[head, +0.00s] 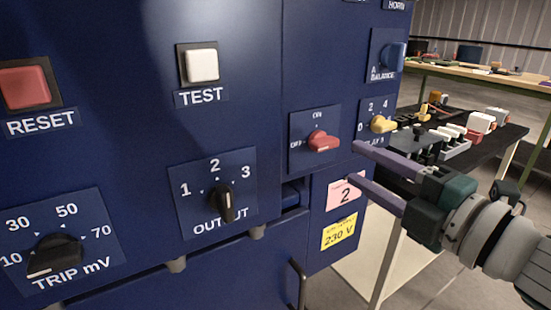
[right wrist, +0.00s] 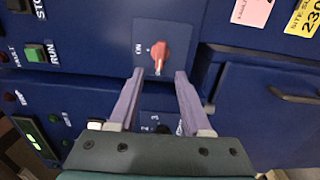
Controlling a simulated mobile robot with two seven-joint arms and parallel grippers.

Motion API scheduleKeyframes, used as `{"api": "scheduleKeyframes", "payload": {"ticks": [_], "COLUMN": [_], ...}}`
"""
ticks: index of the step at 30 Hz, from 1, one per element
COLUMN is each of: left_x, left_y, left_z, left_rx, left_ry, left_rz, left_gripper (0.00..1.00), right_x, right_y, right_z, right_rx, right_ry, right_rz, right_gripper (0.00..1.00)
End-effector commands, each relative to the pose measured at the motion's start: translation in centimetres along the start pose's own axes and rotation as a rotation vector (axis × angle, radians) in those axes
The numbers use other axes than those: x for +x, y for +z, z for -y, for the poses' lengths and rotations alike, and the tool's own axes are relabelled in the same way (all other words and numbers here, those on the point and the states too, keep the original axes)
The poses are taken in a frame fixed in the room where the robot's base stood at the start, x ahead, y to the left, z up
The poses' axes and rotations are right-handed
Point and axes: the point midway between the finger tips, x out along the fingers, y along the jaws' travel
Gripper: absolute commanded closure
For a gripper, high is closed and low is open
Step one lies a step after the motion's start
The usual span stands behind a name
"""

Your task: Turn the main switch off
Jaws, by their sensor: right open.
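The main switch is a red rotary knob (head: 322,142) on a blue plate marked ON above and OFF to the left in the head view. Its grip lies roughly sideways, in line with the OFF mark; I cannot tell which end is the pointer. In the right wrist view the knob (right wrist: 160,52) is just beyond the fingertips, about centred between them. My right gripper (head: 356,164) is open and empty, its two purple fingers pointing at the cabinet, to the right of and slightly below the knob. It also shows in the right wrist view (right wrist: 160,73). My left gripper is not in view.
The blue cabinet also bears a yellow selector (head: 383,124), a blue balance knob (head: 393,57), a black output knob (head: 224,203), a white test button (head: 201,65) and a red reset button (head: 24,85). A door handle (head: 297,285) sticks out below. A black-topped table (head: 478,150) stands at right.

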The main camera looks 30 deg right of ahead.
Motion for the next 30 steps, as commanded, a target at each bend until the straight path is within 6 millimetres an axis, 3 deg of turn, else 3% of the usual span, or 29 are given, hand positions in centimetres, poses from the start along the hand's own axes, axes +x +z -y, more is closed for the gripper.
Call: {"api": "scheduleKeyframes", "payload": {"ticks": [7, 23, 26, 30], "left_x": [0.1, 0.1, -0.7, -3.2], "left_y": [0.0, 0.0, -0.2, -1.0], "left_z": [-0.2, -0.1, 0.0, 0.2], "left_rx": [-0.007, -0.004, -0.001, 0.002], "left_ry": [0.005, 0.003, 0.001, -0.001], "left_rz": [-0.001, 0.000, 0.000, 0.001], "left_gripper": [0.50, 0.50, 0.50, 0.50], "right_x": [-2.4, -2.5, -2.5, -2.8], "right_y": [0.0, 0.0, 0.4, 1.3], "right_z": [0.0, -0.1, -0.8, -2.7], "right_rx": [0.000, 0.003, 0.049, 0.262], "right_ry": [0.000, 0.000, -0.014, -0.090], "right_rz": [0.000, 0.003, 0.040, 0.196], "right_gripper": [0.51, 0.51, 0.51, 0.51]}}
